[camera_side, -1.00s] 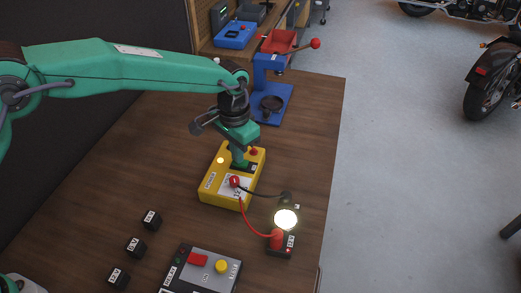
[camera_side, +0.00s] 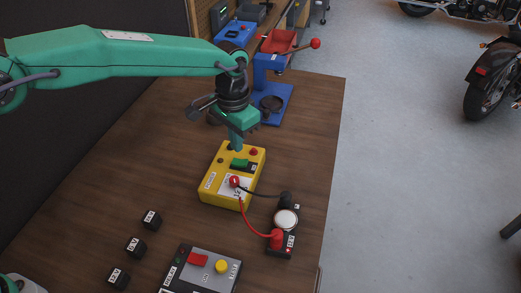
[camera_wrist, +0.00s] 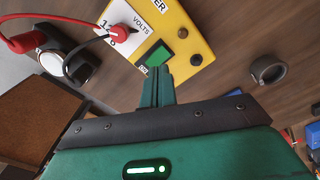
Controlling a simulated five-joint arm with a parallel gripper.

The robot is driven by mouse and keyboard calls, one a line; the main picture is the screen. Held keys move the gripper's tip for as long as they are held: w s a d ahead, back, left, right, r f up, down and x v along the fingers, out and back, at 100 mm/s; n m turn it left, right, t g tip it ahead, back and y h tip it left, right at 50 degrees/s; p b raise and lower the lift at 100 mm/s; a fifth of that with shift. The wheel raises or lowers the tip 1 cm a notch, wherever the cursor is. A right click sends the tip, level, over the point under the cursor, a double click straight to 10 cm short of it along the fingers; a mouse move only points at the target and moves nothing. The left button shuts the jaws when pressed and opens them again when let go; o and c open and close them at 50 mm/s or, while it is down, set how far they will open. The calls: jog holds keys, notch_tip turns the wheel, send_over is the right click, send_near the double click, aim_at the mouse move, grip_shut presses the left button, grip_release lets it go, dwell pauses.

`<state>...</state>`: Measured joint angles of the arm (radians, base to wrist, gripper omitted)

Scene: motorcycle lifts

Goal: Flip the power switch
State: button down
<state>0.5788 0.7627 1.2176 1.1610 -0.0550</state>
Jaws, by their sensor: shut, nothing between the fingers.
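The yellow power box (camera_side: 216,186) stands on the wooden table with a green switch (camera_side: 239,163) on its top. The switch also shows in the wrist view (camera_wrist: 159,54), just beyond my fingertips. My gripper (camera_side: 237,148) points down over the far part of the box. Its fingers are shut and empty, a little above the switch, and appear apart from it. A small round indicator (camera_side: 221,160) on the box is dark. The round lamp (camera_side: 286,220) in front is unlit.
A red lead (camera_side: 247,226) and a black lead join the box to the lamp unit. A grey panel (camera_side: 222,270) with red and yellow buttons and several black cubes (camera_side: 135,247) lie nearer. A blue press (camera_side: 271,92) stands behind. The table's right edge is close to the lamp.

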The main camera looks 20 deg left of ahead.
aim_at(235, 161)
jog(key=shift+r, duration=1.5)
jog(key=s+a+r+n+t, duration=0.1)
jog(key=s+a+r+n, duration=0.1)
jog(key=s+a+r, duration=0.6)
jog(key=s+a+r+n+t, duration=0.15)
jog(key=a+r, duration=0.45)
jog(key=a, duration=0.6)
jog(key=s+a+f+n+t, duration=0.1)
jog(key=s+a, duration=0.5)
jog(key=s, duration=0.2)
jog(key=s+a+f+n+t, duration=0.1)
jog(key=s+a+t, duration=0.1)
jog(key=s+a, duration=0.3)
jog(key=shift+s+a+f, duration=0.35)
jog(key=shift+s, duration=1.45)
jog(key=shift+n, duration=0.25)
